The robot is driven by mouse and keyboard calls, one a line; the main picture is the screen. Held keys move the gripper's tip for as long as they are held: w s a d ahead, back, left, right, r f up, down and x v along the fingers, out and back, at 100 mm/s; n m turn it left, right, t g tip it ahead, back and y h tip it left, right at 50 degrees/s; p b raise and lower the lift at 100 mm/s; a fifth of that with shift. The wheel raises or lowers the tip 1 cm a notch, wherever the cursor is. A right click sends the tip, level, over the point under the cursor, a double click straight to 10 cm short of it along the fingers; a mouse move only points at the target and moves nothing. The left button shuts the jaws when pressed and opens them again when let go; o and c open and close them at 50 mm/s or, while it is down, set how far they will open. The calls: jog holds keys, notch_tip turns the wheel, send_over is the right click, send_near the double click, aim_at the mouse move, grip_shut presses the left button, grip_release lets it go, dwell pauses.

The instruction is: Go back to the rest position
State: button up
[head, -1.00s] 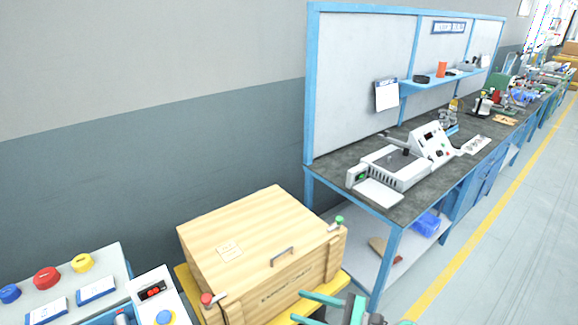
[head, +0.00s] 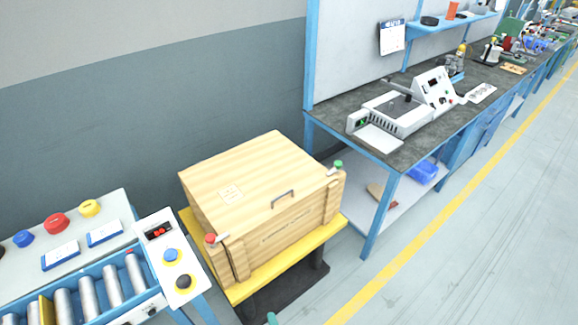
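Only a small green tip, which looks like part of my gripper (head: 272,318), shows at the bottom edge in the head view. It is below the yellow stand, and the rest of it is out of frame. Whether it is open or shut cannot be seen. Nothing is seen held in it.
A blue-framed workbench (head: 350,100) with a white machine (head: 400,112) stands to the right. A roller conveyor (head: 90,295) with a button panel (head: 110,215) is at the lower left. The floor (head: 460,230) at the right, beyond the yellow line, is clear.

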jog(key=s+d+r+n+t+h, duration=0.1)
jog(key=s+d+r+n+h, duration=0.1)
jog(key=s+r+n, duration=0.3)
jog(key=s+d+r+n+h, duration=0.1)
jog(key=s+d+n+h, duration=0.1)
jog(key=s, duration=0.6)
jog(key=s+r+n+t, duration=0.3)
jog(key=s+r+n, duration=0.3)
jog(key=r+n, duration=0.3)
notch_tip(320, 180, up, 4)
jog(key=shift+d+f+n, duration=0.15)
jog(key=shift+d+n, duration=0.15)
jog(key=shift+d, duration=0.15)
